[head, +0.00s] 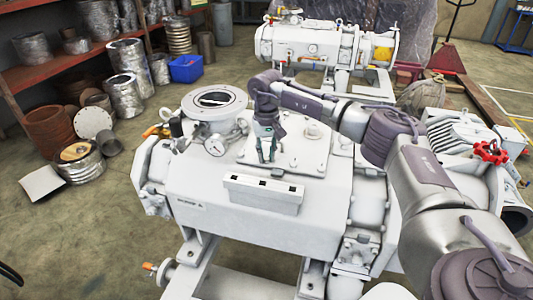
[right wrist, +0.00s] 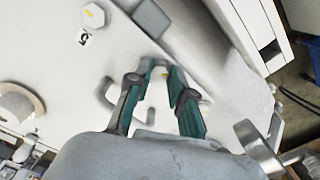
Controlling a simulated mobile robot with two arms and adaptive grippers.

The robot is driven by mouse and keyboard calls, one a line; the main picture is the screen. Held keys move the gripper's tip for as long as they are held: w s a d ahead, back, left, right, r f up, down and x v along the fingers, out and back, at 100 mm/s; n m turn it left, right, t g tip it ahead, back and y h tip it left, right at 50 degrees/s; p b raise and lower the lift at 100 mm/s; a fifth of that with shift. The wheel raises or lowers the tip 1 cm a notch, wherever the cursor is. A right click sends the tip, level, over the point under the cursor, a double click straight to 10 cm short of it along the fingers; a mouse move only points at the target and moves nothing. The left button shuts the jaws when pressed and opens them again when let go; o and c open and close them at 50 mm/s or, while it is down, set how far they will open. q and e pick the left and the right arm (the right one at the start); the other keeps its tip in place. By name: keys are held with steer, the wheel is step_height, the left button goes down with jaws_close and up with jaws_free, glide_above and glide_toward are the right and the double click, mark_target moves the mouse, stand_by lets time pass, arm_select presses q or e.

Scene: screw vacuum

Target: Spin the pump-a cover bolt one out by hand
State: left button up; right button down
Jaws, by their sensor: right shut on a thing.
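The near white pump (head: 250,215) stands in the middle of the head view, with a flat cover plate (head: 300,150) on top. My right gripper (head: 267,157) reaches down onto the left part of this cover. In the right wrist view its green-lined fingers (right wrist: 163,68) are closed in around a small bolt, of which only a yellowish bit shows between the tips. Whether the bolt is still seated cannot be told. Another bolt with a yellow mark (right wrist: 93,14) sits on the cover beside a tag reading 5. My left gripper is not in view.
A round flange (head: 214,100) and a pressure gauge (head: 214,146) stand left of the gripper on the pump. A white box with dark slots (head: 262,193) is on the front slope. A second pump (head: 325,45) stands behind. Shelves with metal parts are at left.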

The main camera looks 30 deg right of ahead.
mark_target(266, 158)
steer(key=shift+s+f, duration=0.15)
steer(key=shift+f, duration=0.15)
steer(key=c, duration=1)
jaws_free()
steer(key=shift+r, duration=0.2)
steer(key=shift+w+r, duration=0.2)
steer(key=shift+r, duration=0.05)
step_height(266, 158, up, 11)
steer(key=shift+r, duration=0.15)
